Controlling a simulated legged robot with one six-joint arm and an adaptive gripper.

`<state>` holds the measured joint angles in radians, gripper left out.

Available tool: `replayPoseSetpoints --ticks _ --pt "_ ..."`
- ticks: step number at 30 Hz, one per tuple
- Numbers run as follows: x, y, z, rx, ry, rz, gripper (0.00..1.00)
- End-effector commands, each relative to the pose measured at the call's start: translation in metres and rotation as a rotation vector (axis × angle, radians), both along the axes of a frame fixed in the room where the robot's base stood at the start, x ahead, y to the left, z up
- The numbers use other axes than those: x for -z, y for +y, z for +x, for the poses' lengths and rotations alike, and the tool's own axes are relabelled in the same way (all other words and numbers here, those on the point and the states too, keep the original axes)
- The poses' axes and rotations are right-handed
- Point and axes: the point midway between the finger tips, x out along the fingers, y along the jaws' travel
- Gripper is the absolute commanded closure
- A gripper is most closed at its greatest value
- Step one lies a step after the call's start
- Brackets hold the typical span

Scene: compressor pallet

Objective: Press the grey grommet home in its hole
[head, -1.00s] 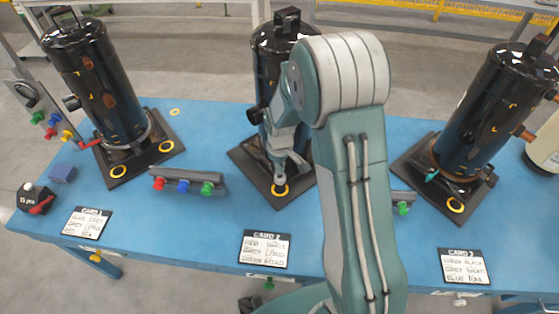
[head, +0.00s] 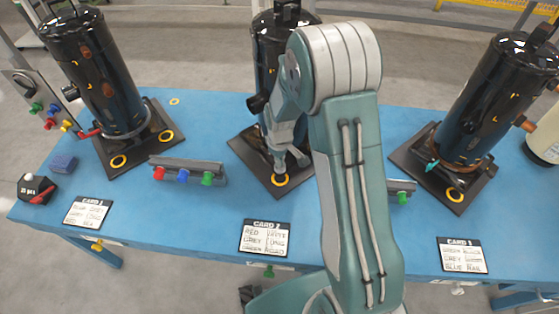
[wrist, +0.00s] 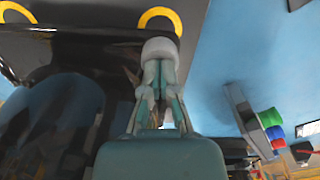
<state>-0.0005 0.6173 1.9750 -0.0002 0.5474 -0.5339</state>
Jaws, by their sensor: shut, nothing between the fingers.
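My gripper (head: 279,168) points down at the front corner of the middle compressor's dark base plate (head: 252,150), right by a yellow ring (head: 281,181). In the wrist view my gripper (wrist: 161,62) has its fingers together. A pale grey rounded piece (wrist: 162,47) is at the fingertips, just beside the yellow ring (wrist: 160,13). I cannot tell whether this is the grey grommet or the fingertips themselves. The hole and any grommet in it are hidden by the fingers. The black middle compressor (head: 268,65) stands upright on its plate, partly behind my arm.
Black compressors stand at left (head: 95,70) and right (head: 485,100). A rack with red, blue and green plugs (head: 187,171) lies left of the plate. Cards (head: 265,238) line the blue table's front edge. The table (head: 225,200) is clear between rack and plate.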

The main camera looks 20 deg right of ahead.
Motion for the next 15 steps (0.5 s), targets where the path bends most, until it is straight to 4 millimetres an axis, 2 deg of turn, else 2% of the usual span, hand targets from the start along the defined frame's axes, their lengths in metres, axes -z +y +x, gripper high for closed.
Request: replayPoseSetpoints --ticks 6,15 --pt "-0.001 0.000 -0.001 0.000 0.002 0.000 1.00" --pt "-0.026 0.000 0.000 0.000 0.000 0.000 1.00"
